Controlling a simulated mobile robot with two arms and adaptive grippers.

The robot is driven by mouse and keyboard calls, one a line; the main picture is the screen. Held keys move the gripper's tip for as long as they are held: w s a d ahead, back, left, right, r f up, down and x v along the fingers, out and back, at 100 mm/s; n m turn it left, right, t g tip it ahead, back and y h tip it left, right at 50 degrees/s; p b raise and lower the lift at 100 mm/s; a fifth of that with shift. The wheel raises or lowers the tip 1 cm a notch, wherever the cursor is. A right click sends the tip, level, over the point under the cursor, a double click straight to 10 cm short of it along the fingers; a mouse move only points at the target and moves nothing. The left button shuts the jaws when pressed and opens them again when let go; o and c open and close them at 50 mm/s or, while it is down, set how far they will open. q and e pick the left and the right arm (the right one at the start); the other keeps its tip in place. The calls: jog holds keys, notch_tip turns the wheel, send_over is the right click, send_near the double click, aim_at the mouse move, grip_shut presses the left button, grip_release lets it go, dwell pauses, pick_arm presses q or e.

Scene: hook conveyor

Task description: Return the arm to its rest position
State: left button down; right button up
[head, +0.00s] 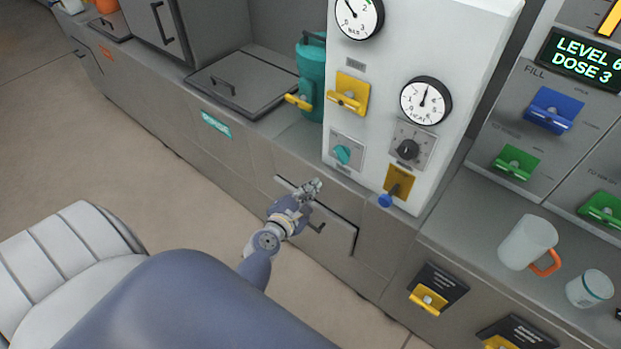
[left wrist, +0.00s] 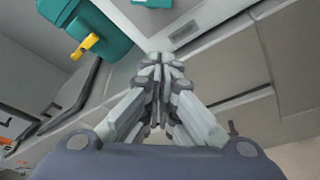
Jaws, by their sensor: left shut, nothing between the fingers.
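My left gripper (head: 311,188) is in the middle of the head view, in front of the grey cabinet front below the white gauge panel (head: 400,60). In the left wrist view its fingers (left wrist: 160,62) are together with nothing between them. A drawer front (head: 335,228) with a dark handle is right beside and behind the gripper in the head view; I cannot tell whether they touch. My left arm reaches in from the bottom left. My right gripper is not in view.
The panel carries gauges, a teal knob (head: 343,154), a black knob (head: 407,149) and yellow handles. A teal canister (head: 312,80) stands left of it. A white mug (head: 528,243) and a small cup (head: 590,288) stand on the right counter. Open floor (head: 150,190) lies to the left.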

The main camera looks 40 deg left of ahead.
pick_arm(q)
jog(key=shift+a, duration=0.1)
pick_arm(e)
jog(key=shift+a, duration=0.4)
pick_arm(q)
jog(key=shift+f, duration=0.15)
